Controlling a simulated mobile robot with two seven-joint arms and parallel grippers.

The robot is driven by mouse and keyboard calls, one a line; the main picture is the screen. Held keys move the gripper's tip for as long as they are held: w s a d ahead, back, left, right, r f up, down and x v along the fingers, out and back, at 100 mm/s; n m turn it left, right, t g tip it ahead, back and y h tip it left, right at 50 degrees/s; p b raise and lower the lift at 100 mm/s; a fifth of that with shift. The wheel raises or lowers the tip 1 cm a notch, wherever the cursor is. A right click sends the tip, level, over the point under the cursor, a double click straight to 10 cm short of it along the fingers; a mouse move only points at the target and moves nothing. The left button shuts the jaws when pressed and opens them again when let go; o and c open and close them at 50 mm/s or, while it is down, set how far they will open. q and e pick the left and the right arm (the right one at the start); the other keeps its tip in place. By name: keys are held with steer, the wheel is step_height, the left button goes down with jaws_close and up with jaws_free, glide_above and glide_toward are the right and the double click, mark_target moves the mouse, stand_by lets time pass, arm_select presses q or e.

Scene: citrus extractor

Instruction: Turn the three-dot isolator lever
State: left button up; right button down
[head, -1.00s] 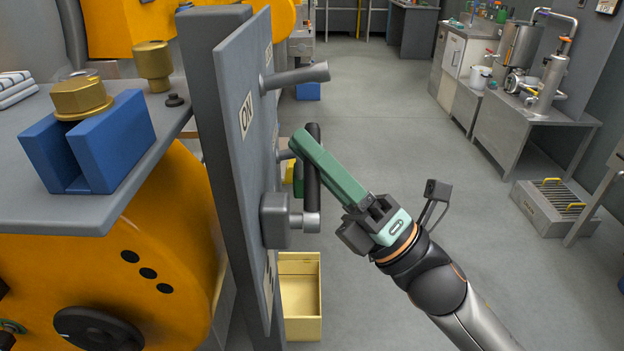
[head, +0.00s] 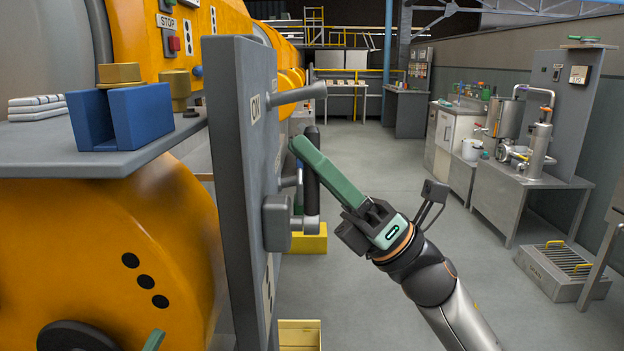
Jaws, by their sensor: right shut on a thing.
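A grey isolator panel (head: 235,180) stands upright, seen nearly edge-on, with an ON label on its face. A lever with an upright black grip (head: 312,188) sticks out from a grey box (head: 276,223) low on this panel. My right gripper (head: 305,158) has its long green fingers at the upper part of this grip and is shut on it; the fingers hide part of it. A grey lever (head: 298,95) juts out higher up. The panel's marks are too oblique to tell the lever's dots. A green tip of my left gripper (head: 154,341) shows at the bottom edge.
Three black dots (head: 146,281) mark the orange machine at left. A blue block (head: 125,118) with a brass piece (head: 119,74) sits on the grey shelf (head: 60,160). Yellow bins (head: 300,335) stand below the panel. The floor to the right is open, up to a grated box (head: 563,270).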

steer(key=shift+s+n+g+b, duration=0.25)
steer(key=shift+n+g+b, duration=0.4)
steer(key=shift+n+g, duration=0.4)
steer(key=shift+s+n+g+b, duration=0.1)
steer(key=shift+n+g+b, duration=0.2)
steer(key=shift+n+g, duration=0.3)
steer(key=shift+s+n+g+b, duration=0.15)
steer(key=shift+n+g+b, duration=0.15)
steer(key=shift+n+g, duration=0.15)
steer(key=n+g+b, duration=0.2)
steer(key=n+g, duration=0.1)
steer(key=shift+s+r, duration=0.1)
steer(key=shift+s, duration=0.3)
arm_select(q)
steer(key=shift+s+d+f+m+h+b, duration=0.2)
steer(key=shift+s+f+m+h, duration=0.15)
steer(key=shift+s+h, duration=0.25)
steer(key=shift+s+d+f+m+h+b, duration=0.1)
steer(key=shift+s+d+f+m+h, duration=0.1)
steer(key=shift+s+m+h, duration=0.4)
steer(key=shift+s+d+f+m+h+b, duration=0.15)
steer(key=shift+s+f+h, duration=0.2)
steer(key=shift+h, duration=0.45)
arm_select(e)
steer(key=shift+s+r+n+g, duration=0.1)
steer(key=shift+s+n+g, duration=0.05)
steer(key=shift+n+g, duration=0.45)
steer(key=shift+s+r+n+g, duration=0.1)
steer(key=shift+s+n+g, duration=0.05)
steer(key=shift+n+g, duration=0.4)
